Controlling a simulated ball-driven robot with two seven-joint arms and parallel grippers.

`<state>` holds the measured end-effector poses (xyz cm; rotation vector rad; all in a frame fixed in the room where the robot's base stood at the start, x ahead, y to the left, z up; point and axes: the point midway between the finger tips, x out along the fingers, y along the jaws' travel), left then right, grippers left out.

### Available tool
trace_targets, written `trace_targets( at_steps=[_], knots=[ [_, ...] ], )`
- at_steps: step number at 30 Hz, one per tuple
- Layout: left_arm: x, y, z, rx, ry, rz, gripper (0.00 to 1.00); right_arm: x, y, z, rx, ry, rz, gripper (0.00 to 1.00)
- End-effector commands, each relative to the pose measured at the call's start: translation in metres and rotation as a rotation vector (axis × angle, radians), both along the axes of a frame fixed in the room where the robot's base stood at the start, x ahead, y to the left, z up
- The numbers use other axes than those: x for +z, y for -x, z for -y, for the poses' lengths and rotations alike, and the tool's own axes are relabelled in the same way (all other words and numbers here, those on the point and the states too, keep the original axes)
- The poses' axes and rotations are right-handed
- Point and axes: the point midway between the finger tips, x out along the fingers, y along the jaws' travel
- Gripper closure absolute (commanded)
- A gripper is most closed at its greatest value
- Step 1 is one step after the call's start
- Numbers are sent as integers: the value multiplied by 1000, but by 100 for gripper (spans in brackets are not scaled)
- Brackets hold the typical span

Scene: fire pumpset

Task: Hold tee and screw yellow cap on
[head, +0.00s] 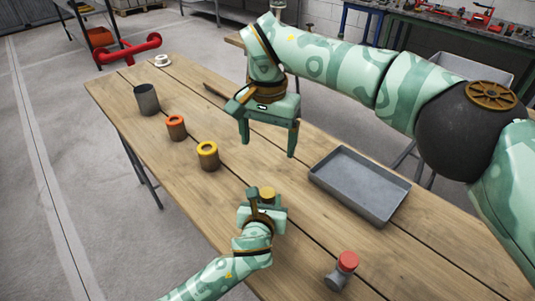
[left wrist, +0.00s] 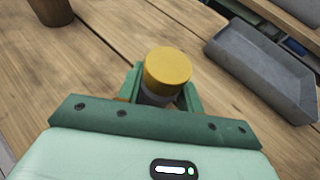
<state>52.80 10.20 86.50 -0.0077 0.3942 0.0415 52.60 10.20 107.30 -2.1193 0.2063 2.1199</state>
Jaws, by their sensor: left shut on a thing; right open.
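My left gripper (head: 265,205) is low over the front of the wooden table. It is shut on the tee (left wrist: 154,99), whose dark grey body shows between the green fingers in the left wrist view; the fingers hide most of it. The yellow cap (left wrist: 168,68) sits on top of the tee, and it also shows in the head view (head: 267,193). I cannot tell how tightly it is threaded. My right gripper (head: 268,148) is open and empty, fingers pointing down, above the table behind the tee and apart from the cap.
A grey tray (head: 318,181) lies to the right. A yellow-rimmed cup (head: 208,161), an orange-rimmed cup (head: 176,131) and a grey cup (head: 147,100) stand in a row on the left. A red-capped grey fitting (head: 343,268) lies at the front right.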

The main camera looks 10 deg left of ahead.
Motion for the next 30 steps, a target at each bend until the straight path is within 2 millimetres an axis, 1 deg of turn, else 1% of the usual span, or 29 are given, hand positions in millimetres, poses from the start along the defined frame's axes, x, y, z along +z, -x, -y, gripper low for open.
trace_targets(
  at_steps=[1,4,11,12,14,15,22,25,28,30],
  knots=[
    [0,0,0,0,0,1,100,4,0,0,0,0,2,18],
    [0,0,0,0,0,1,100,8,0,0,1,-1,0,18],
    [0,0,0,0,0,1,100,9,0,0,1,0,-1,18],
    [0,0,0,0,0,1,61,9,0,0,1,0,-1,18],
    [0,0,0,0,0,1,45,9,0,0,1,0,-1,18],
    [0,0,0,0,0,1,39,9,0,0,1,0,-1,18],
    [0,0,0,0,0,0,39,9,0,0,1,0,0,18],
    [2,3,0,-1,0,0,39,11,1,0,1,-1,1,18],
    [7,13,1,-1,-1,0,39,18,1,0,1,0,5,18],
    [13,24,1,-2,-2,1,39,26,2,0,1,0,9,18]
  ],
)
